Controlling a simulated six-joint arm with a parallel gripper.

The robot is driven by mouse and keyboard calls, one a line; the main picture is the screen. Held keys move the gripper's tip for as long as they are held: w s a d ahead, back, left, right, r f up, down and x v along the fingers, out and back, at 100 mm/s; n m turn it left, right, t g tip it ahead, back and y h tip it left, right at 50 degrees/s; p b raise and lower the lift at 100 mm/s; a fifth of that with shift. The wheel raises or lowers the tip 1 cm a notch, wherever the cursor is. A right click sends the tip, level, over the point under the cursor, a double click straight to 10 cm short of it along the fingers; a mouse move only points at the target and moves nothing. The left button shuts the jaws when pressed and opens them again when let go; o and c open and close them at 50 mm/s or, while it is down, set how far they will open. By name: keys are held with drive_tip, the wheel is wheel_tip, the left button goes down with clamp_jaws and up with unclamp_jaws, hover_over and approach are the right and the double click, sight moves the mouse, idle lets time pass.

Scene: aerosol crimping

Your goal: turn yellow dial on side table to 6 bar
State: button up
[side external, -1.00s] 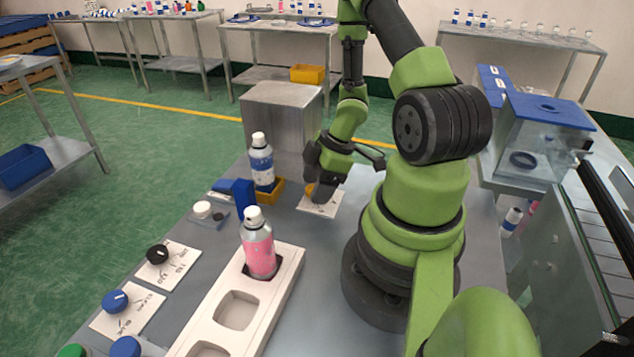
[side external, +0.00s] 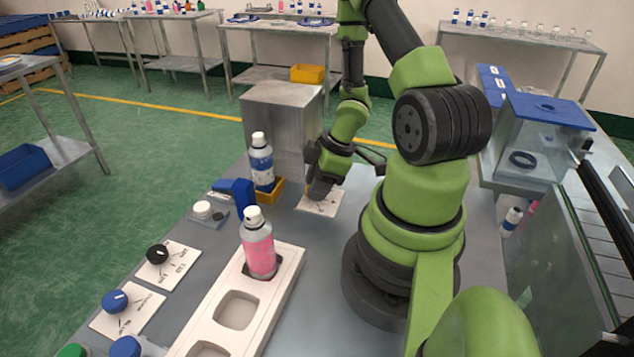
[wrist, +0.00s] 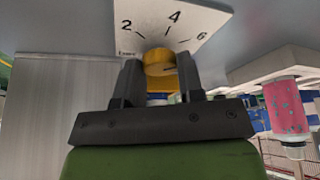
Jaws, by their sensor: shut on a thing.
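The yellow dial (wrist: 159,62) sits on a white plate (wrist: 195,18) marked 2, 4 and 6 in the wrist view. My gripper (wrist: 160,70) is shut on the dial, one dark finger on each side. In the side external view, my gripper (side external: 320,190) is down over the plate (side external: 334,204) and hides the dial.
A blue-labelled can (side external: 262,165) stands in a yellow holder left of my gripper. A pink can (side external: 258,245) stands in a white tray (side external: 287,275). Black (side external: 157,254) and blue (side external: 115,301) dials sit at front left. A grey metal box (side external: 283,120) stands behind.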

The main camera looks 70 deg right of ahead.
drive_tip(key=o, duration=0.9)
drive_tip(key=shift+r, duration=0.1)
drive_tip(key=shift+v, duration=4.9)
